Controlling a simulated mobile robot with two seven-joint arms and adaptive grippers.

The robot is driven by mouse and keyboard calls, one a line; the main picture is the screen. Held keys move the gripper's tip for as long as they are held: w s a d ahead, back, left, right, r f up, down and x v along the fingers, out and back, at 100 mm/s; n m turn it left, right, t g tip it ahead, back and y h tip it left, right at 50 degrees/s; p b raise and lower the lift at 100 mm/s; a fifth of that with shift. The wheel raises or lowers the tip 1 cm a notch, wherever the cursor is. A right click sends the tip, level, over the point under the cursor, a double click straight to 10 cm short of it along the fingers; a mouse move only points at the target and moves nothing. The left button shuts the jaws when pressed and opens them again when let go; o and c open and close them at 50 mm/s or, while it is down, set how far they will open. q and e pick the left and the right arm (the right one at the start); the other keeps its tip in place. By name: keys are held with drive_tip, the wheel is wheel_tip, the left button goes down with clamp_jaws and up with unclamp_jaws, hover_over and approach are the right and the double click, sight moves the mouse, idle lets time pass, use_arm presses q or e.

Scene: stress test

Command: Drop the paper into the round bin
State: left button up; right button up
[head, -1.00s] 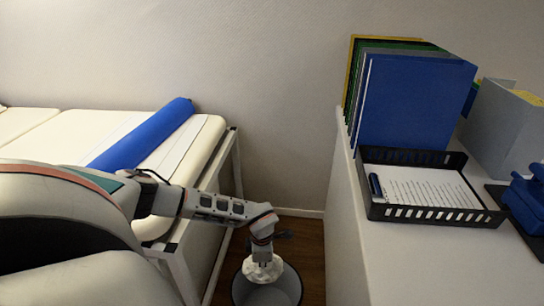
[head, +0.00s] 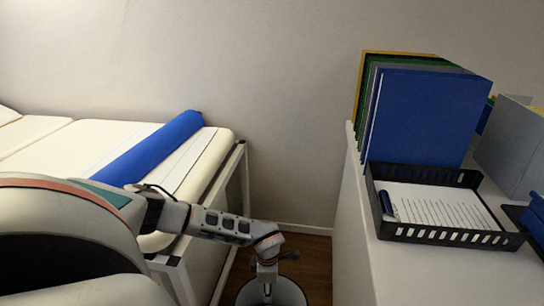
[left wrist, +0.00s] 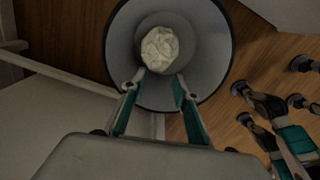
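The crumpled white paper (left wrist: 159,49) lies inside the round grey bin (left wrist: 207,45), near the middle of its bottom in the left wrist view. The bin (head: 292,292) stands on the floor and is cut by the lower edge of the head view. The paper does not show there. My left gripper (left wrist: 158,78) is above the bin, its two fingers apart with nothing between them. It also shows in the head view (head: 267,294), pointing down over the bin. My right gripper is not in view.
A padded couch (head: 45,147) with a blue roll (head: 150,149) is on the left, its frame close to my left arm. A white cabinet (head: 352,230) on the right carries blue folders (head: 425,118) and a black tray (head: 455,236). Wooden floor (head: 318,262) shows between them.

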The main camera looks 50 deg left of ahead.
use_arm(q)
wheel_tip(320, 180, up, 12)
idle(0.5)
idle(0.3)
